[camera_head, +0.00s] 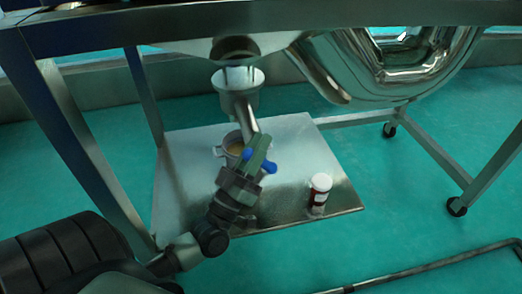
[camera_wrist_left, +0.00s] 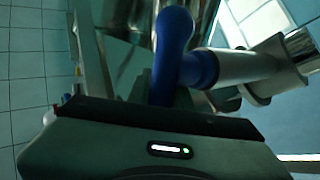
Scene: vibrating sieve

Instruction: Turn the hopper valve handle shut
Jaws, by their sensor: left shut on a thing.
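The blue valve handle (camera_head: 262,161) sits on the lower end of the metal hopper outlet pipe (camera_head: 242,110), under the hopper (camera_head: 235,48). My left gripper (camera_head: 255,158) is at the handle and shut on it, with part of the handle showing to the right of the fingers. In the left wrist view the blue handle (camera_wrist_left: 172,60) rises from between the jaws, beside the metal pipe (camera_wrist_left: 245,66). The fingers hide part of the handle in the head view. My right gripper is in neither view.
A metal pot (camera_head: 222,152) stands on the lower shelf (camera_head: 185,190) behind the gripper. A white-capped jar with a red label (camera_head: 319,190) stands at the shelf's front right. Metal frame legs (camera_head: 75,140) and a curved shiny vessel (camera_head: 400,65) surround the area.

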